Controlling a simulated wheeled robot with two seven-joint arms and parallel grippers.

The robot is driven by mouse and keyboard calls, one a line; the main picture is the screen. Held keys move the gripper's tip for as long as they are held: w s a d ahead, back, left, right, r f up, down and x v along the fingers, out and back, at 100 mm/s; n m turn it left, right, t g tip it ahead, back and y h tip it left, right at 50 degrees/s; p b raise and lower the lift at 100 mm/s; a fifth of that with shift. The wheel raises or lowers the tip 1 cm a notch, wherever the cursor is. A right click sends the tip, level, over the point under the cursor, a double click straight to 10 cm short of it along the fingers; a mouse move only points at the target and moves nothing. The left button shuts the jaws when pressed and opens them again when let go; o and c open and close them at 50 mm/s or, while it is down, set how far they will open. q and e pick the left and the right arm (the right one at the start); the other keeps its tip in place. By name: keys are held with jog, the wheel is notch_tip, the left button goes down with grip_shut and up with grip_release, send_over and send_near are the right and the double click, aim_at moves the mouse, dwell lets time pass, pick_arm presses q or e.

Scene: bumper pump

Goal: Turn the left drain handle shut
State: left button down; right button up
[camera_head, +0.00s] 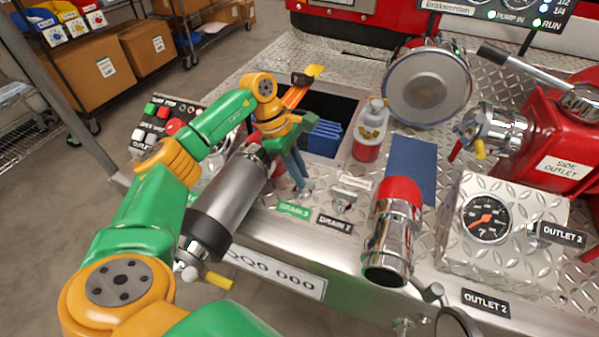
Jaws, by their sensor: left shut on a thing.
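My left gripper (301,186), on the green and yellow arm from the left, points down at the deck edge just behind the green DRAIN 3 label (293,210). Its fingers are shut on the left drain handle (304,193), a small metal part mostly hidden by the fingers. The handle's exact angle cannot be told. The right drain handle (350,190), of bare metal, stands to the right behind the black DRAIN 2 label (334,223). My right gripper is not in view.
A chrome nozzle with a red collar (400,195) stands right of the drains. A large grey cylinder (237,190) is beside my left arm. A gauge box (520,220) is at right.

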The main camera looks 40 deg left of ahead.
pick_arm(q)
jog(key=c, duration=0.9)
grip_release()
jog(key=v, duration=0.7)
